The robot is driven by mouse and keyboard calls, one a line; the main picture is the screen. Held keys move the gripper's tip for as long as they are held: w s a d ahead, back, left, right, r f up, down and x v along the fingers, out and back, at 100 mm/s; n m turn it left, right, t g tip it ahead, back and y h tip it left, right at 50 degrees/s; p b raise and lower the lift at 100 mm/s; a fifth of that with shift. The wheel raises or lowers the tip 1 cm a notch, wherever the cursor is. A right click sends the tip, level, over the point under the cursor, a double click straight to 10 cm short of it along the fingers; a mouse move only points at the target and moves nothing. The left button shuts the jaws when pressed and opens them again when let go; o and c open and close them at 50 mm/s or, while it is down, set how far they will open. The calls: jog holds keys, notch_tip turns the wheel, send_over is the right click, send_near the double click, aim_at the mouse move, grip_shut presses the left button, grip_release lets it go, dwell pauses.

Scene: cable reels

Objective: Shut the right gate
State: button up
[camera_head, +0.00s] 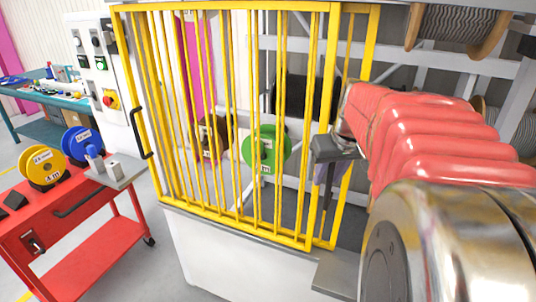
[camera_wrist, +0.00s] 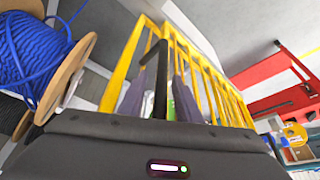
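The yellow barred right gate (camera_head: 369,50) shows at the right end of the yellow bars in the head view. It looks narrow there and seems to stand at an angle; I cannot tell how far it is open. My gripper (camera_head: 328,172) is beside its edge, partly hidden by my red arm. In the wrist view, the gate's yellow frame (camera_wrist: 121,68) rises ahead, and a black upright handle (camera_wrist: 160,85) stands between the fingers of my gripper (camera_wrist: 160,103). The fingers look apart, with narrow gaps beside the handle.
Another black handle (camera_head: 140,132) is on the left side of the bars. A green reel (camera_head: 266,148) sits behind them. A red cart (camera_head: 85,225) with reels stands at left. A blue cable reel (camera_wrist: 45,55) is close at left in the wrist view.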

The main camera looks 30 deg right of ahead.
grip_shut()
dwell(0.3)
dwell(0.3)
